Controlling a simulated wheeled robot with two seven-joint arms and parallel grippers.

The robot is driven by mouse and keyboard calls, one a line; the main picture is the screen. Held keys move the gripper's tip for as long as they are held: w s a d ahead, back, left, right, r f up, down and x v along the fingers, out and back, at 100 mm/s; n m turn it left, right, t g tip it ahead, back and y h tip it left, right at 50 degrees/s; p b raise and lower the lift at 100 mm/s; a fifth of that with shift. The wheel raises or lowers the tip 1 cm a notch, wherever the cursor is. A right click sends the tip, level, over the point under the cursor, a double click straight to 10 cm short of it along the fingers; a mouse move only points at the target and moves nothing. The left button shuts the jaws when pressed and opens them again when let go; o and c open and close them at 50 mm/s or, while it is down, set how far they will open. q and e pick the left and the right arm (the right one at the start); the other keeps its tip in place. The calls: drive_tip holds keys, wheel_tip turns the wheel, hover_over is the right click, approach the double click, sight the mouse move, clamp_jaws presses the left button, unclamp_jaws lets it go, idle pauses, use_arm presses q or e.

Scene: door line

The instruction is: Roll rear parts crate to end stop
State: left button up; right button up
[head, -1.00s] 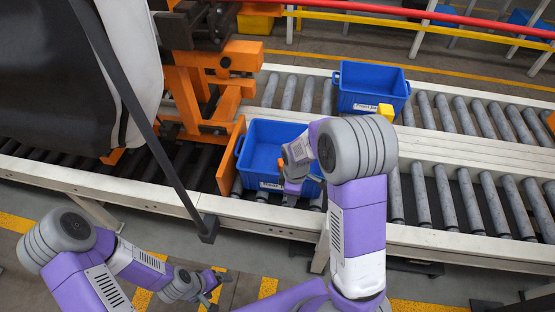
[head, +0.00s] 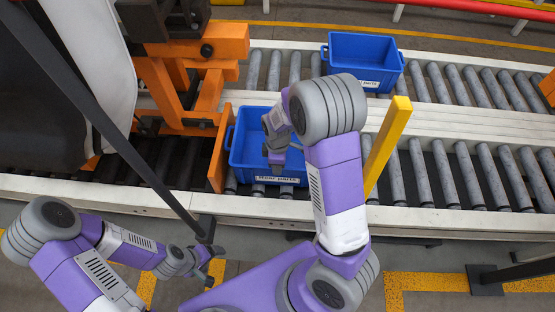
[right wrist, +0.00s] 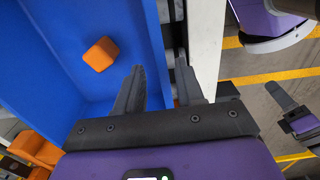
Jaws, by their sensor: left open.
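The blue crate labelled "Rear parts" (head: 240,155) sits on the near roller lane, close beside an upright orange plate (head: 218,152) on its left. Whether they touch is unclear. The plate may be the end stop; I cannot tell. My right gripper (head: 276,158) reaches down over the crate. In the right wrist view its open fingers (right wrist: 158,85) straddle the crate's wall (right wrist: 148,45), with a gap visible beside it. An orange block (right wrist: 100,53) lies inside the crate. My left gripper (head: 210,266) is open and empty in front of the conveyor, away from the crate.
Another blue crate (head: 364,48) stands on the far roller lane. A yellow post (head: 388,145) rises just right of my right arm. Orange carrier framework (head: 180,85) and a dark door panel fill the left. Rollers right of the rear crate (head: 450,175) are bare.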

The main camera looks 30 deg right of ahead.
wheel_tip(320, 180, down, 5)
drive_tip(key=shift+b, duration=0.65)
clamp_jaws()
idle(1.0)
